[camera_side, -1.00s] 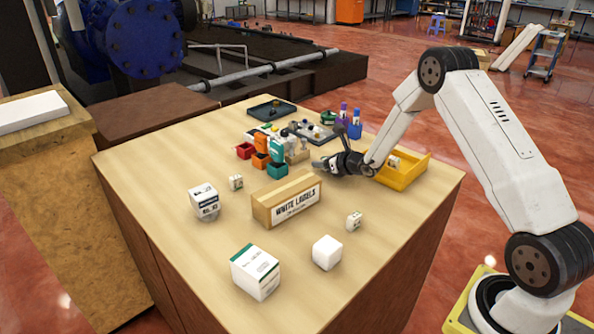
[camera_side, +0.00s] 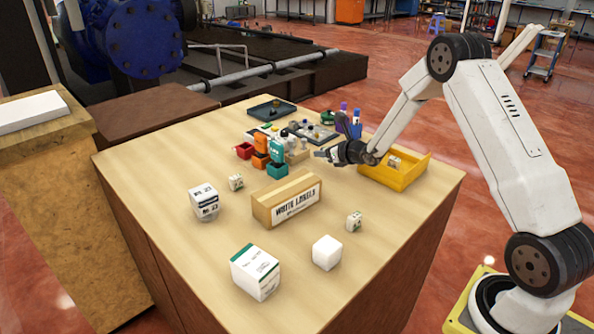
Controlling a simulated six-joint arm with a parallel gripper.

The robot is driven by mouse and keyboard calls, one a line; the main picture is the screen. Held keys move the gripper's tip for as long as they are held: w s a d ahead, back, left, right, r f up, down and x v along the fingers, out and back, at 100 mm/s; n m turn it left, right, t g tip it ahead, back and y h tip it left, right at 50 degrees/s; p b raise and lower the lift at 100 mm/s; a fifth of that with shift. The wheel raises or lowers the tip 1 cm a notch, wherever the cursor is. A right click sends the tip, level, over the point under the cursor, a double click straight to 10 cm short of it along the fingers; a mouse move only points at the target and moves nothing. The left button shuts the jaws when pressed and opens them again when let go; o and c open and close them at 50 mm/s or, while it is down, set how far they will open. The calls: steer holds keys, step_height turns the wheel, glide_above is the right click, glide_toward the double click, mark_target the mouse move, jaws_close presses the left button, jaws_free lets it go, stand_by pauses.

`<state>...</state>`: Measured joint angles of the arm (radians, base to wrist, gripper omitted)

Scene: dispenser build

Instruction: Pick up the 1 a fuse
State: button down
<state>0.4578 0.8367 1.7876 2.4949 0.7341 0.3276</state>
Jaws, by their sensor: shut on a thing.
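My gripper (camera_side: 322,153) is over the back right part of the wooden table, left of the yellow bin (camera_side: 402,176). It points left, just right of the small wooden block (camera_side: 297,155) and in front of the grey tray of small parts (camera_side: 310,132). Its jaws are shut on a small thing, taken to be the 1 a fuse. At this size I cannot make out the fuse or read any marking on it. The jaws appear to be a little above the table top.
A long "WHITE LABELS" box (camera_side: 287,199) stands in front of my gripper. White boxes (camera_side: 255,271) and cubes (camera_side: 327,252) stand at the front with bare table between.

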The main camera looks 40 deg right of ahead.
steer(key=s+a+r, duration=0.3)
steer(key=s+r, duration=0.6)
steer(key=s, duration=0.4)
steer(key=shift+s+a+r, duration=0.15)
steer(key=shift+a+r, duration=0.1)
steer(key=shift+a, duration=0.15)
steer(key=shift+a, duration=0.15)
